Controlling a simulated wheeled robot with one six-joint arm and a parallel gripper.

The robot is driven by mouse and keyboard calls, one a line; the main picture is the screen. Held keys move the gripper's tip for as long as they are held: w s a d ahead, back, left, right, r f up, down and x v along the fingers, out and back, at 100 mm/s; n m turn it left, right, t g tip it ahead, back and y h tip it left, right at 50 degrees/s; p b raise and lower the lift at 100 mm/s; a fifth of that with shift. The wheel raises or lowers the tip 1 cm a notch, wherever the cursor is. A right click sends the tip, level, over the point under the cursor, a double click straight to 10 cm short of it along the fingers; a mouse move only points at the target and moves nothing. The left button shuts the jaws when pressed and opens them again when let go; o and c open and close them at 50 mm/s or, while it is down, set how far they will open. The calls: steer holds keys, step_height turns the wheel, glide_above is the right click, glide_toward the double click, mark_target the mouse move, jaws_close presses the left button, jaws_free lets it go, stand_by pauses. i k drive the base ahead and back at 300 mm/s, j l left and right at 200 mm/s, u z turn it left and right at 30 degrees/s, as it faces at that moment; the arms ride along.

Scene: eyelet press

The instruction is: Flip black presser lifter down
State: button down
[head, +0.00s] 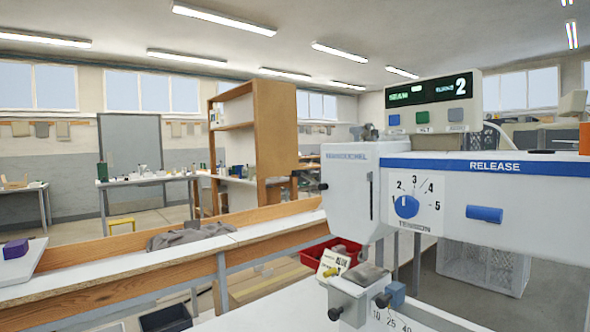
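The white press head (345,185) stands at the right, with a blue band marked RELEASE across its upper part. A short black lever with a rounded tip (322,187) sticks out from the left side of the head, roughly level. A narrow dark upright slot or bar (371,196) shows on the head's face. I cannot tell for sure which of these is the presser lifter. My gripper is not in view, and nothing is seen touching the press.
The press has a blue tension dial (407,206), a blue button (484,214) and a display box (433,103) on top. Dark knobs (382,300) sit on the clamp below. A red bin (330,257) is behind it. A long bench (140,279) runs at left with a purple block (15,249).

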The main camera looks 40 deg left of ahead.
mark_target(304, 172)
steer(key=j+z, duration=0.15)
steer(key=j, duration=0.7)
steer(key=i+j+z, duration=0.2)
steer(key=j, duration=0.7)
steer(key=k+j+z, duration=0.15)
steer(key=j, duration=0.7)
steer(key=k+j+z, duration=0.2)
steer(key=j, duration=0.7)
steer(key=i, duration=0.1)
